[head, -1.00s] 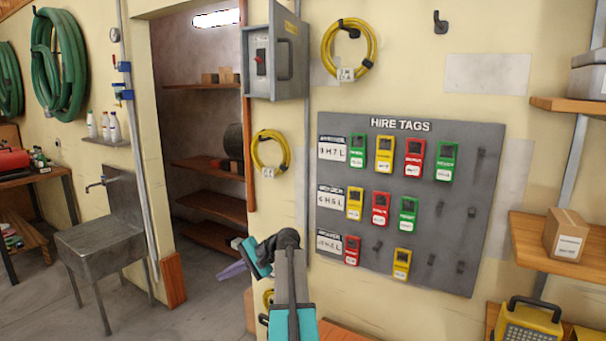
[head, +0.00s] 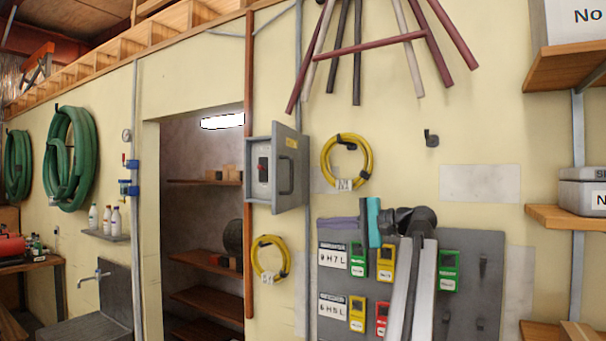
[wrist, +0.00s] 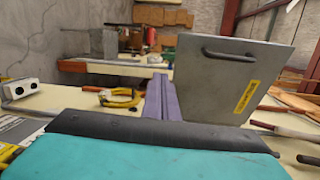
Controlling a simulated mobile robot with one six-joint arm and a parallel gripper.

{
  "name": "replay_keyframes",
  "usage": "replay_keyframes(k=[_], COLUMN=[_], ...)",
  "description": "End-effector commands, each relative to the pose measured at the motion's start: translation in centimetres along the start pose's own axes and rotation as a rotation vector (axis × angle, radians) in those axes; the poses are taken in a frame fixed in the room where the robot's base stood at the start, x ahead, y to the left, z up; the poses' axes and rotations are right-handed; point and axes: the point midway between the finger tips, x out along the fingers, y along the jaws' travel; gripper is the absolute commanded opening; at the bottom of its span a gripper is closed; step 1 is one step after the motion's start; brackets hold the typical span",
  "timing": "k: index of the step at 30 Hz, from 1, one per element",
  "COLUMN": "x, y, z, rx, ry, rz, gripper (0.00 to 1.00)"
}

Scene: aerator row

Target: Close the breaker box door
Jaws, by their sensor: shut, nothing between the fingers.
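The grey breaker box (head: 257,172) is on the wall right of the doorway, its switch showing inside. Its door (head: 290,150) stands open, swung out on the right side, with a dark bar handle (head: 286,177) and a yellow label. The door (wrist: 222,85) also fills the upper right of the wrist view, with its handle (wrist: 229,56) near the top. My gripper (head: 322,223) has purple fingers and a teal body. It is shut and empty, below and right of the door in the head view. The fingers (wrist: 158,85) appear left of the door in the wrist view, seemingly apart from it.
A hire tag board (head: 475,275) lies behind my arm. Yellow cable coils hang beside the box, one to the upper right (head: 348,160) and one below (head: 270,260). A shelf (head: 560,215) is at the right. The open doorway (head: 200,150) is left of the box.

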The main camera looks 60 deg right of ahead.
Motion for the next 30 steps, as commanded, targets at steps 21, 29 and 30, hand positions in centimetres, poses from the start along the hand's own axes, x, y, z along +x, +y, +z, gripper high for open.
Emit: replay_keyframes(k=[21,29,30], x=[-9.9,-9.5,-9.2], y=[-12.2,-12.2,-12.3], z=[4.9,4.8,4.8], rx=[-0.073,-0.073,-0.073], ry=[0.03,0.03,0.03], rz=[-0.09,-0.09,-0.09], gripper=[0.0,0.0,0.0])
